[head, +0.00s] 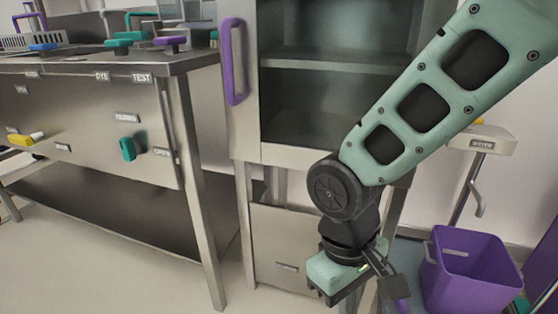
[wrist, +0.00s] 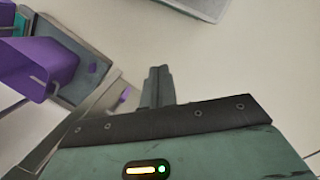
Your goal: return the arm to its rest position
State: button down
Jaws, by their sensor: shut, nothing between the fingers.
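My arm reaches down from the upper right of the head view, bent at a black joint. My gripper (wrist: 158,73) shows at the middle of the wrist view with its two grey fingers together and nothing between them. In the head view my gripper hangs low in front of the steel cabinet, and its fingertips are hard to make out there. A purple bin (head: 462,268) stands to the right of my gripper, apart from it. The bin also shows at the left of the wrist view (wrist: 38,62).
A steel bench (head: 100,66) with labels and coloured handles stands at the left. A steel cabinet (head: 275,154) with a purple-handled open door (head: 236,62) stands behind my gripper. A white wall fixture (head: 482,140) is above the bin. Pale floor (head: 110,275) is clear at lower left.

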jog(key=s+d+r+t+y+p, duration=0.1)
jog(key=s+d+r+t+y, duration=0.1)
jog(key=s+d+r, duration=0.35)
notch_tip(320, 180, up, 36)
jog(key=a+p, duration=0.1)
jog(key=p, duration=3.4)
jog(key=shift+s+a+r+n, duration=0.2)
jog(key=shift+s+a+n, duration=0.1)
jog(key=shift+s+n, duration=0.1)
